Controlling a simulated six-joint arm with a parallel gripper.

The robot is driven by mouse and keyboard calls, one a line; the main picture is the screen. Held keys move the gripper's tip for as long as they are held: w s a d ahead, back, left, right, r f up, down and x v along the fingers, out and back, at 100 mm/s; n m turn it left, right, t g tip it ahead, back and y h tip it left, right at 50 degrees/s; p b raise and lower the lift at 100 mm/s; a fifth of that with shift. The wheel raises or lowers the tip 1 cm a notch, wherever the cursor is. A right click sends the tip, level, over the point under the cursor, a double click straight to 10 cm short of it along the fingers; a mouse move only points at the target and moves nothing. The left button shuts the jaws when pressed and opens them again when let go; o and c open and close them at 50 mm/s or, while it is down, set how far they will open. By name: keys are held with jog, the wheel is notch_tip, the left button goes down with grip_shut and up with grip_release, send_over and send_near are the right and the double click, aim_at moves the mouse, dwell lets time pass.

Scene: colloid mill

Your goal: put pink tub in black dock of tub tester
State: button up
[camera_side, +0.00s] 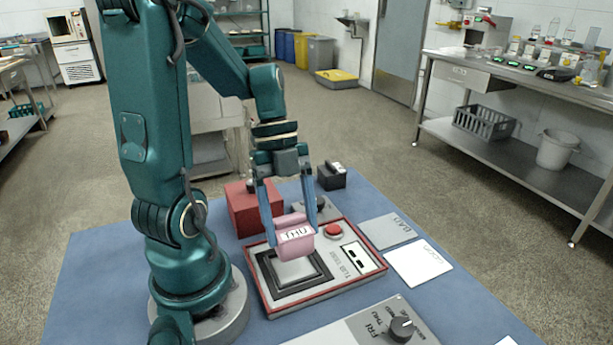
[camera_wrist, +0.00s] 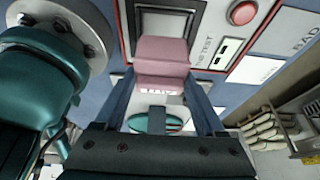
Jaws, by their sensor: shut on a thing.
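The pink tub (camera_side: 295,240) bears a white label reading THU. My gripper (camera_side: 292,220) is shut on the tub, with one blue finger on each side. The tub also shows between the fingers in the wrist view (camera_wrist: 162,58). In the side view it overlaps the far edge of the black dock (camera_side: 262,268), a square black frame on the tub tester (camera_side: 300,298). The tub appears to be held above the tester; the exact gap is hard to tell. The tester is a pale panel with a red rim. The visible part of the dock is empty.
The tester carries a red button (camera_side: 333,231). A red box (camera_side: 241,208) and a small black device (camera_side: 331,176) stand behind it. A grey BAD card (camera_side: 388,231) and a white card (camera_side: 420,263) lie to the right. A dial panel (camera_side: 372,325) lies in front.

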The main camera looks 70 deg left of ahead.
aim_at(292, 244)
jog(key=shift+f, duration=2.35)
jog(key=shift+f, duration=0.1)
jog(key=o, duration=1.4)
jog(key=shift+c, duration=0.2)
